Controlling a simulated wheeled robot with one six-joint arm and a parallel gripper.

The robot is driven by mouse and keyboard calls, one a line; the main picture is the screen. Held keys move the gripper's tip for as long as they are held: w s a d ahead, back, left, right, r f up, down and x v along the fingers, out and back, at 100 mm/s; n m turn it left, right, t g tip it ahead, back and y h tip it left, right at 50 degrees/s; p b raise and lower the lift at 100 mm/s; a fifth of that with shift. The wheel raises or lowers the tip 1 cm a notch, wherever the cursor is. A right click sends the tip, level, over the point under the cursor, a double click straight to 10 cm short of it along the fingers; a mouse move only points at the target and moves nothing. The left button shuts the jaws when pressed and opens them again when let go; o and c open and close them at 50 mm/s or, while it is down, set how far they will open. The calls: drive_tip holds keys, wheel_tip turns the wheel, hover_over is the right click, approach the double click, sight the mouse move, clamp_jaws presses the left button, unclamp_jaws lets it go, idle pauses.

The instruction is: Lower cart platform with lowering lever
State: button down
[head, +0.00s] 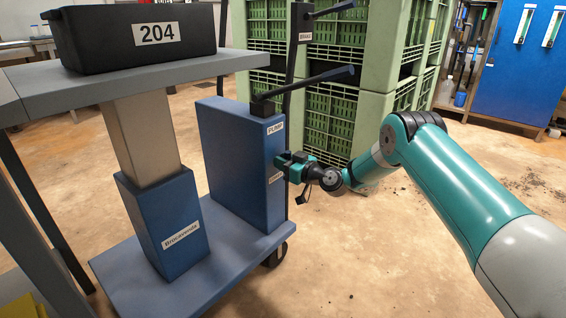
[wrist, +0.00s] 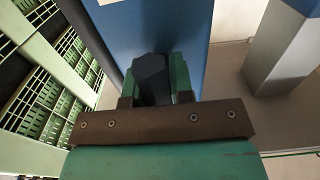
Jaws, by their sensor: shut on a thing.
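The cart platform (head: 215,66) is a grey slab at the upper left, raised on a silver column (head: 140,138) that stands out of a blue sleeve (head: 165,222). A blue housing (head: 235,165) stands beside it on the cart base. My gripper (head: 285,161) is at the housing's right-hand narrow face, below the PUMP label, and partly covers a second label (head: 275,178). In the wrist view, a dark lever (wrist: 152,78), taken as the lowering lever, sits between the green fingers, and the gripper is shut on it. The lever is hidden in the head view.
A black bin (head: 100,40) marked 204 rests on the platform. A black pump lever (head: 305,82) and a brake lever (head: 333,9) jut out above my gripper. Green stacked crates (head: 345,110) stand behind. Open floor lies to the right of the cart.

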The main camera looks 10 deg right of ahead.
drive_tip(key=c, duration=1)
unclamp_jaws()
drive_tip(key=b+v, duration=0.8)
drive_tip(key=v, duration=0.9)
drive_tip(key=shift+s+b, duration=0.15)
drive_tip(key=shift+b, duration=0.15)
drive_tip(key=shift+r, duration=0.15)
